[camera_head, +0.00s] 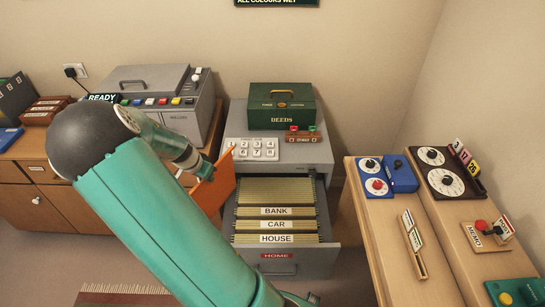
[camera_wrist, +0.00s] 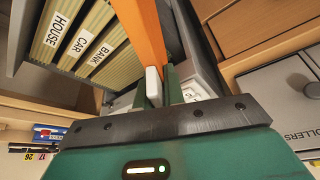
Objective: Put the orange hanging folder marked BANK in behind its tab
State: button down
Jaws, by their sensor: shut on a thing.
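The orange hanging folder (camera_head: 213,190) is held by my gripper (camera_head: 207,172) just left of the open drawer (camera_head: 325,262). In the wrist view the folder (camera_wrist: 146,38) runs up from between the fingers (camera_wrist: 158,92), with a small white piece beside them. My gripper is shut on it. The BANK tab (camera_head: 276,211) is the rearmost of three tabs, behind CAR (camera_head: 276,225) and HOUSE (camera_head: 276,239). Tan folders fill the drawer around them. The BANK tab also shows in the wrist view (camera_wrist: 100,58), left of the orange folder. Any marking on the orange folder is not readable.
The grey cabinet (camera_head: 315,152) bears a green DEEDS box (camera_head: 282,107), a white keypad (camera_head: 252,149) and a small brown stand with red and green parts (camera_head: 303,134). A grey machine (camera_head: 180,98) stands left on a wooden sideboard (camera_head: 40,205). Wooden benches (camera_head: 395,235) with dials stand right.

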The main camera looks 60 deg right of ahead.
jog(key=s+d+r+m+g+y, duration=0.35)
jog(key=s+d+m, duration=1.05)
jog(key=s, duration=0.6)
jog(key=shift+n+g+h, duration=0.25)
jog(key=shift+n+h, duration=0.2)
jog(key=shift+n, duration=0.25)
jog(key=f, duration=0.4)
jog(key=shift+w+d, duration=0.3)
jog(key=shift+d, duration=0.05)
jog(key=shift+w, duration=0.1)
jog(key=shift+f, duration=0.1)
